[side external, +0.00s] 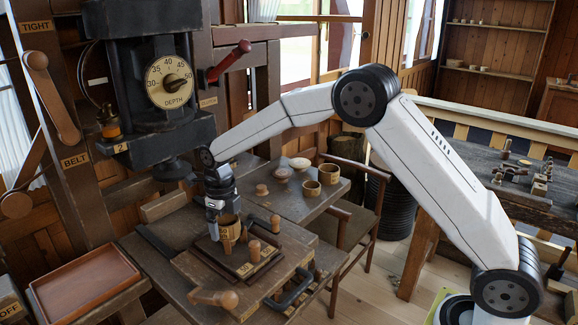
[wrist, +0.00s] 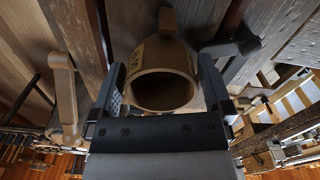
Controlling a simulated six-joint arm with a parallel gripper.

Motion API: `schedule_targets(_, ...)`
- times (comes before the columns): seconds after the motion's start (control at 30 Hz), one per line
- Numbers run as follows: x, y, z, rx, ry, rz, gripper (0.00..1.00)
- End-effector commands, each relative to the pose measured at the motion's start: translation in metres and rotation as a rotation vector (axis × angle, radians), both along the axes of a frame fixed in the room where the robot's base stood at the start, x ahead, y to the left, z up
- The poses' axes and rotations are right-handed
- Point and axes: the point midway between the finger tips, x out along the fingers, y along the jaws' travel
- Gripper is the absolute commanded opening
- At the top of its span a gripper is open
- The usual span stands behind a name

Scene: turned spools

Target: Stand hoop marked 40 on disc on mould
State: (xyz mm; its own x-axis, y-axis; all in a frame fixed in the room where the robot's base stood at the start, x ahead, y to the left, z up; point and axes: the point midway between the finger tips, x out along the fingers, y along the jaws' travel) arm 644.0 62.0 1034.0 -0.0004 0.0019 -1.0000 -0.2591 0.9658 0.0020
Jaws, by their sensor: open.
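A wooden hoop (side external: 230,225) stands at the dark square plate with wooden pegs, on the bench block under the press. In the wrist view the hoop (wrist: 162,92) shows its round opening toward me, with a dark mark on its left side that I cannot read clearly. My gripper (wrist: 160,92) is open, with one finger on each side of the hoop; whether they touch it I cannot tell. In the side view my gripper (side external: 220,208) is low at the hoop and partly covers it. I cannot make out the disc or the mould's seat under the hoop.
Wooden pegs (side external: 254,251) stand close to the hoop. The press (side external: 160,135) with its depth dial rises behind. More hoops (side external: 329,174) and pale discs (side external: 299,163) lie on the side table. An empty brown tray (side external: 85,285) is at left.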

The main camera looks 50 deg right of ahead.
Motion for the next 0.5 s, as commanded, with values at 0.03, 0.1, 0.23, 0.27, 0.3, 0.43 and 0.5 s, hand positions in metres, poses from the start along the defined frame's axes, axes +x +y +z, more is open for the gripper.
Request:
schedule_targets(0.03,0.0,0.0,0.003,0.001,-0.002,0.0,1.0)
schedule_targets(0.1,0.001,0.0,0.008,0.001,-0.002,0.0,1.0)
schedule_targets(0.23,0.001,0.0,0.021,0.0,-0.004,0.0,1.0)
schedule_targets(0.27,0.001,0.0,0.025,0.0,-0.004,0.0,1.0)
schedule_targets(0.3,0.001,0.0,0.031,0.0,-0.004,0.0,1.0)
schedule_targets(0.43,0.001,0.0,0.052,-0.001,-0.005,0.0,1.0)
schedule_targets(0.5,0.001,0.0,0.064,-0.001,-0.004,0.0,1.0)
